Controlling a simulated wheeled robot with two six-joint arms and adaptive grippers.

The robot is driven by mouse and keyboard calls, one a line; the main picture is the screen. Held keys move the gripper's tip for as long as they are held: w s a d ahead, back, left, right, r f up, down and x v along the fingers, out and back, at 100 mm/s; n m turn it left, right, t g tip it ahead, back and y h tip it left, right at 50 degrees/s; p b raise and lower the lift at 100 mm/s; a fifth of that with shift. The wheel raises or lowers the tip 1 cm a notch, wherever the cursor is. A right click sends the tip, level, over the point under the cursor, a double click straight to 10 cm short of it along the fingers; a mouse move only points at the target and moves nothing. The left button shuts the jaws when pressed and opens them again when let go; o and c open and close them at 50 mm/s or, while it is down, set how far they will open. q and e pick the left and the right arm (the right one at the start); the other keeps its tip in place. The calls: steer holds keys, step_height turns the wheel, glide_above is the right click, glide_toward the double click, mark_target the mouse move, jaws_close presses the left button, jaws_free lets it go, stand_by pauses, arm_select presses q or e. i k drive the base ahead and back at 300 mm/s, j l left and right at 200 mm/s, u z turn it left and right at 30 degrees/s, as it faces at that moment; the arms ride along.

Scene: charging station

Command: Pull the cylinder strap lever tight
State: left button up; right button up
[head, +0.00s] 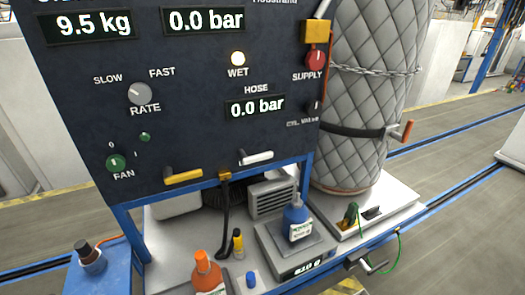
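The cylinder (362,95) stands upright at the right, wrapped in a grey quilted cover. A black strap (350,131) runs around its lower part. The strap lever (406,131), with an orange-red handle and a grey bracket at its base, sticks out at the strap's right end. The handle points roughly upward and stands out from the cylinder. I cannot tell how tight the strap is. Neither of my grippers shows in the head view.
A chain (375,70) crosses the cylinder above the strap. The dark control panel (190,110) stands left of it. A scale (295,248) with a blue bottle (298,218), an orange-capped bottle (206,272) and a green clamp (351,214) are below.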

mark_target(402, 139)
steer(key=z, duration=1.25)
